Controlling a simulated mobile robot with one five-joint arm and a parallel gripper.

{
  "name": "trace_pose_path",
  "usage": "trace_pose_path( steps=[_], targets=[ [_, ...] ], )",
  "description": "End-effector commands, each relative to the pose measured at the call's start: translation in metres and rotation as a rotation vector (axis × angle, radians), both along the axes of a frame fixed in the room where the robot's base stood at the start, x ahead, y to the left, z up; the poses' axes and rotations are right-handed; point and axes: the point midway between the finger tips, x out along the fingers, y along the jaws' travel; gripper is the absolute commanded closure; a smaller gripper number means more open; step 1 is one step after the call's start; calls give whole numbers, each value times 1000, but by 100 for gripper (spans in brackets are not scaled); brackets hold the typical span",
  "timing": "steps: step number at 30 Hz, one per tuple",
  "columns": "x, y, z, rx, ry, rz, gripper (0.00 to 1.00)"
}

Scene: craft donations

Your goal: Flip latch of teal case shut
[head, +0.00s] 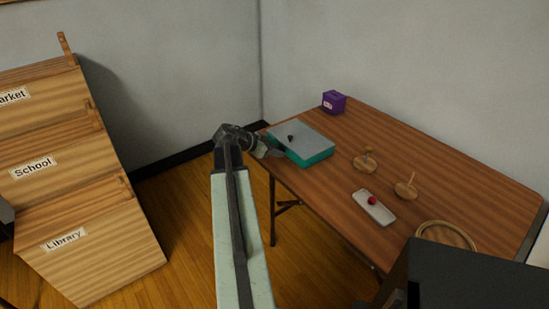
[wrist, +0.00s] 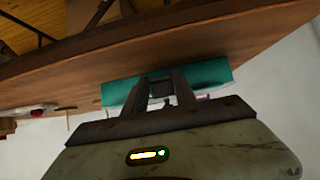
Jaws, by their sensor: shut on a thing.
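The teal case (head: 310,158) lies on the near left part of the table, with a flat grey lid lying closed over its teal body. A small dark knob (head: 291,138) stands on the lid. My gripper (head: 277,152) is at the case's left side, at the table edge. In the wrist view the teal wall (wrist: 208,76) is right in front of my gripper (wrist: 164,86). The two fingers are shut on a small part at the case wall, apparently the latch. The fingers largely hide it, so its angle cannot be told.
On the wooden table (head: 450,180) are a purple box (head: 334,102), two wooden peg stands (head: 365,164), a pale tray (head: 373,207) with a red ball and a round wooden ring (head: 446,233). A labelled wooden shelf unit (head: 90,220) stands left, with open floor between.

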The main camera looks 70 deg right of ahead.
Motion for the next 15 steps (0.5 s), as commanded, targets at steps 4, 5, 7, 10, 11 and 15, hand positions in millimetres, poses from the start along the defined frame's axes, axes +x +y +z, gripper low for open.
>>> trace_pose_path(
  steps=[4,5,7,10,11,15],
  targets=[
    [-1,0,-7,-47,31,-1,100],
    [-1,0,-6,-54,36,-1,100],
    [-1,0,-6,-67,45,0,100],
    [-1,-1,-5,-80,53,-1,100],
    [-1,-1,-4,-83,54,-1,100],
    [0,-1,-3,-87,57,1,100]
  ],
)
